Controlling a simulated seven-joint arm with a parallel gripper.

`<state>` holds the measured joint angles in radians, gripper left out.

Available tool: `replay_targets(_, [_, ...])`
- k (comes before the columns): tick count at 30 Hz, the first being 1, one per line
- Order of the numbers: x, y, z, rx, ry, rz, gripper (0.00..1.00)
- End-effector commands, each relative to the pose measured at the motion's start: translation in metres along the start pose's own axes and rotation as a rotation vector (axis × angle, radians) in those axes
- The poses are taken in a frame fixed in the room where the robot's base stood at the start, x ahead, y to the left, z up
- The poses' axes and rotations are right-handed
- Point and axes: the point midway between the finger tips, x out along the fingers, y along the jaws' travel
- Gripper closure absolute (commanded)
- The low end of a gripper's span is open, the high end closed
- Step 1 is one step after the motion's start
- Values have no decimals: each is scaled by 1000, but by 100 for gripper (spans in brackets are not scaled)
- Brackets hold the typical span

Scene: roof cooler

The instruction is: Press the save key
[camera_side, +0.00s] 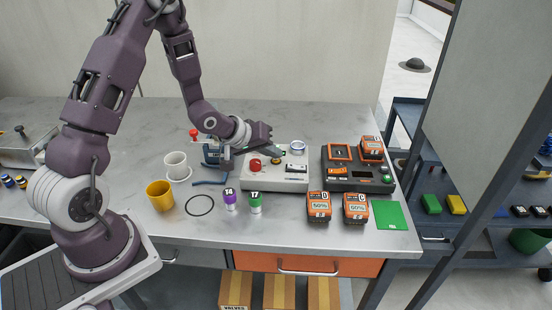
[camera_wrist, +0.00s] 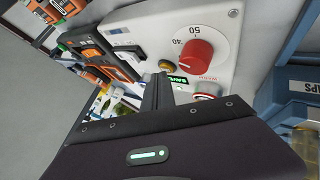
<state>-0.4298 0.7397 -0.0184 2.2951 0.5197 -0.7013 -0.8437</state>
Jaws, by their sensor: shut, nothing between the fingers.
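A white control box (camera_side: 275,182) stands on the bench; its panel (camera_wrist: 140,20) fills the upper middle of the wrist view. It carries a red knob (camera_side: 255,165) with a numbered dial, large in the wrist view (camera_wrist: 196,57). Beside the knob are a small round yellow-green button (camera_wrist: 165,65) and a small green lit label (camera_wrist: 178,80); its lettering looks like "SAVE" but is hard to read. My gripper (camera_wrist: 158,78) is shut and empty, its fingertips close beside this button and label. Whether they touch is unclear. In the side view my gripper (camera_side: 272,146) is above the box's back edge.
A dark charger unit (camera_side: 355,182) with orange batteries stands right of the box. More batteries (camera_side: 319,206) and a green mat (camera_side: 390,215) lie in front. Purple (camera_side: 230,201) and green (camera_side: 255,204) bottles and a yellow cup (camera_side: 160,197) stand front left.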

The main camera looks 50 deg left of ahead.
Motion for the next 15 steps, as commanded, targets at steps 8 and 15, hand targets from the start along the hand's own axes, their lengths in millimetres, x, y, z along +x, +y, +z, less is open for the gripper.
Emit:
replay_targets(8, [0, 0, 1, -1, -1, -1, 100])
replay_targets(15, [-5, 3, -4, -2, -1, -1, 100])
